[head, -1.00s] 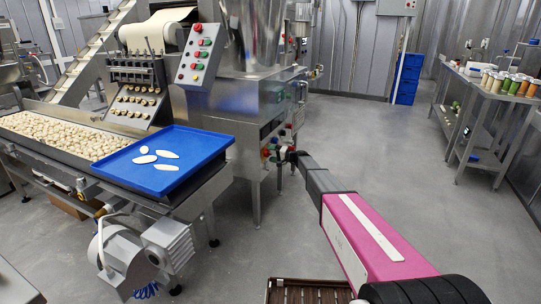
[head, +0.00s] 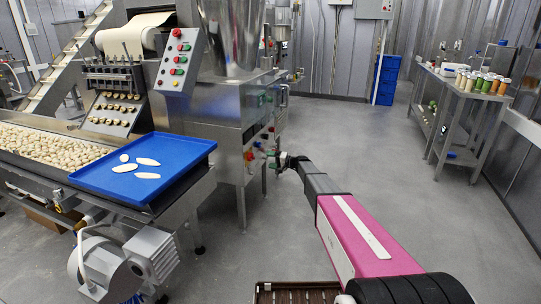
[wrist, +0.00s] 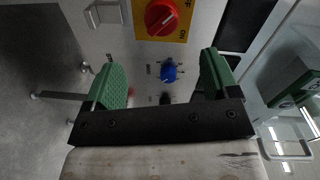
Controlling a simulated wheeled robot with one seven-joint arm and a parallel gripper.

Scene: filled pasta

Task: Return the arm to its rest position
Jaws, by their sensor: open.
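My arm (head: 365,240), pink and grey, reaches out from the bottom right of the head view. My gripper (head: 284,161) is small at its far end, in front of the machine's side with the coloured knobs. In the wrist view my gripper (wrist: 165,72) has its two green-padded fingers spread wide with nothing held between them. A blue knob (wrist: 168,70) on the grey panel shows in the gap, beyond the fingers. A red rotary switch (wrist: 162,17) on a yellow plate is just above. I cannot tell the exact distance from fingers to panel.
The steel pasta machine (head: 225,105) stands left of my arm. A blue tray (head: 185,147) with several pale pieces sits on its conveyor. A slatted brown crate (head: 295,287) is low at the front. Open floor (head: 360,130) lies right of the arm, up to a steel shelf table (head: 465,95).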

